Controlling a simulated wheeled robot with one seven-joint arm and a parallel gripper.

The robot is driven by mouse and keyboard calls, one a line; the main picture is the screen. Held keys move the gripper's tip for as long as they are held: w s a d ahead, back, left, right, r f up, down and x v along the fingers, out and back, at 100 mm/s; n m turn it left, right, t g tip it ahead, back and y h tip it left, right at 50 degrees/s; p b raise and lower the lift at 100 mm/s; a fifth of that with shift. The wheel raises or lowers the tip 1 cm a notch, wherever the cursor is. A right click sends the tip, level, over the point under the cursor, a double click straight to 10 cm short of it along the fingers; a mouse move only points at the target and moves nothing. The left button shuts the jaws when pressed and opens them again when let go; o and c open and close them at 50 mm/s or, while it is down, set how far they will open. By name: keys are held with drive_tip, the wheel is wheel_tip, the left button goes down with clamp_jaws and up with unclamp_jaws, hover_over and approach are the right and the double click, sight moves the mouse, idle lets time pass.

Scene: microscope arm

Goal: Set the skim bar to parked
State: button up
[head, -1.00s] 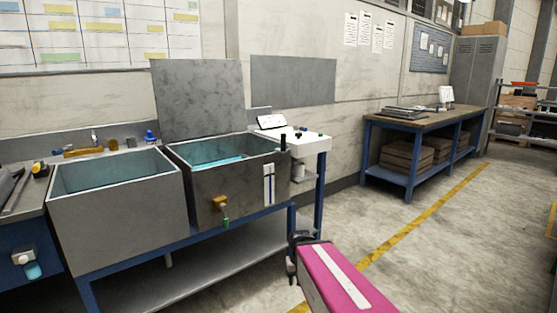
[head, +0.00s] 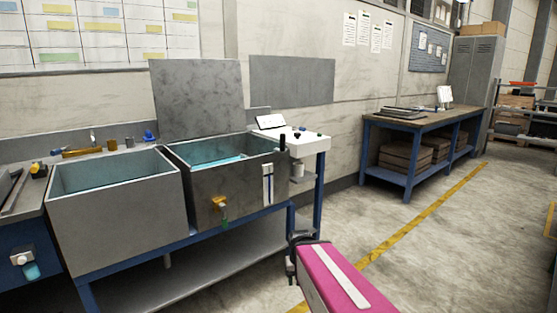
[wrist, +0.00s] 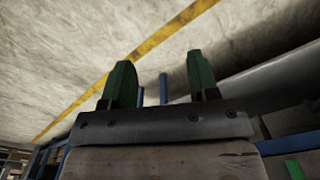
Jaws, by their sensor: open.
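Two grey tanks stand side by side, a left tank (head: 115,215) and a right tank (head: 225,185), both holding bluish liquid. A black upright handle (head: 283,143) stands at the right rim of the right tank; I cannot tell whether it belongs to the skim bar. No bar marked as the skim bar can be made out. My gripper (wrist: 160,62) shows in the wrist view with two green-tipped fingers apart and nothing between them. In the head view my pink arm is at the bottom, its dark end low in front of the tank bench's right side.
A brass tap (head: 219,202) with a green end sticks out of the right tank's front. A white side table (head: 310,144) adjoins on the right. A blue workbench (head: 420,121) stands farther back. The floor (head: 455,235) at right is clear.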

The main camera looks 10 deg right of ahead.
drive_tip(key=w+a+r+n+t+y, duration=0.15)
drive_tip(key=w+r, duration=0.25)
drive_tip(key=w, duration=0.4)
drive_tip(key=w+r+n+t+y, duration=0.1)
drive_tip(key=w+r+t+y, duration=0.2)
drive_tip(key=w, duration=0.5)
drive_tip(key=w+r+n+t+y, duration=0.1)
drive_tip(key=w+r+n+y, duration=0.1)
drive_tip(key=w+r, duration=0.5)
drive_tip(key=w+d+r+n+t+y, duration=0.25)
drive_tip(key=w+d+r+t, duration=0.2)
drive_tip(key=w+r, duration=0.7)
drive_tip(key=w+d+r+n+t+y, duration=0.1)
drive_tip(key=w+d+r+t+y, duration=0.3)
drive_tip(key=w+r, duration=0.8)
wheel_tip(320, 180, up, 3)
drive_tip(key=h, duration=0.1)
hover_over(279, 150)
drive_tip(key=shift+s+d, duration=0.15)
drive_tip(key=shift+d, duration=0.05)
clamp_jaws()
drive_tip(key=shift+s+a, duration=0.1)
